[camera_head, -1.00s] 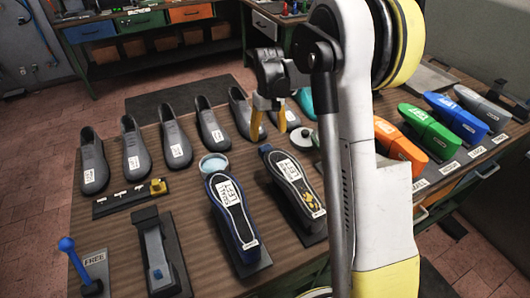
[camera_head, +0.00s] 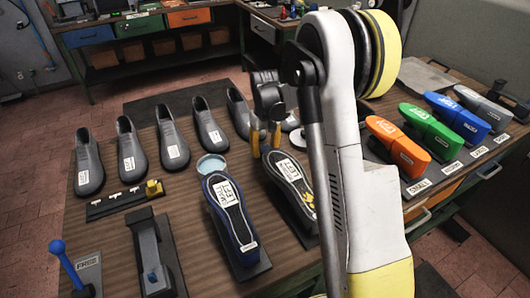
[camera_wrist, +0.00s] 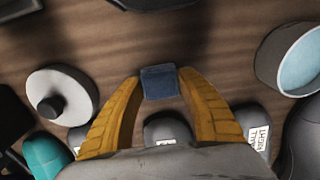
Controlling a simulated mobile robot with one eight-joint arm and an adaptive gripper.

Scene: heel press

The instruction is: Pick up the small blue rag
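The small blue rag (camera_wrist: 160,82) is a dark blue, folded square on the brown wooden table. In the wrist view it lies between the tips of my gripper (camera_wrist: 160,76), whose two yellow fingers are spread with one on each side of it. I cannot tell whether either finger touches it. In the head view my gripper (camera_head: 265,137) points down, low over the table behind the dark shoe sole with yellow marks. The rag is hidden there.
A light-blue bowl (camera_head: 212,166) stands left of my gripper. A white round lid with a dark knob (camera_wrist: 60,95) and a teal object (camera_wrist: 47,155) lie near it. Grey shoes (camera_head: 169,140) line the back. A blue-rimmed sole stand (camera_head: 232,215) is in front.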

